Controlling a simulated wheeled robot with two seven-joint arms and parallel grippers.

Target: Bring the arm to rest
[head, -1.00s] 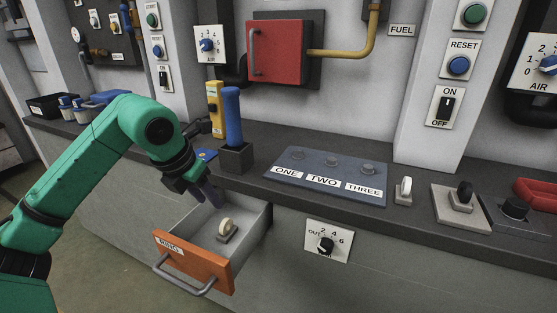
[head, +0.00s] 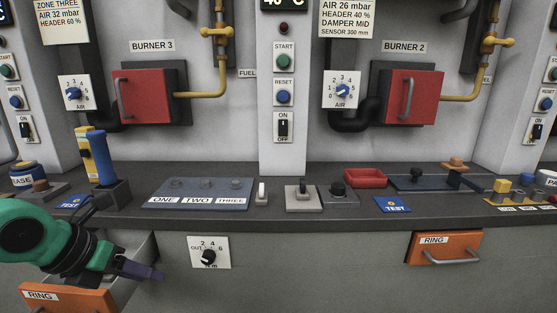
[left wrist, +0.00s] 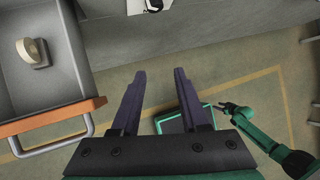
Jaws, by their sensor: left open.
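My left arm comes in at the lower left of the head view. Its left gripper (head: 145,270) points right, beside the open drawer with the orange front (head: 70,299). In the left wrist view the left gripper (left wrist: 159,76) has its two purple fingers apart with nothing between them, over the floor. The open drawer (left wrist: 62,119) is left of the fingers there, with a cream ring on a grey block (left wrist: 35,52) inside. My green right arm (left wrist: 268,138) shows at lower right of that view; its gripper (left wrist: 224,107) is too small to judge.
The dark counter (head: 330,215) runs across, with a ONE TWO THREE plate (head: 197,193), a blue-handled tool in a block (head: 103,160), switches and a red tray (head: 365,178). Another orange drawer (head: 445,247) at right is shut.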

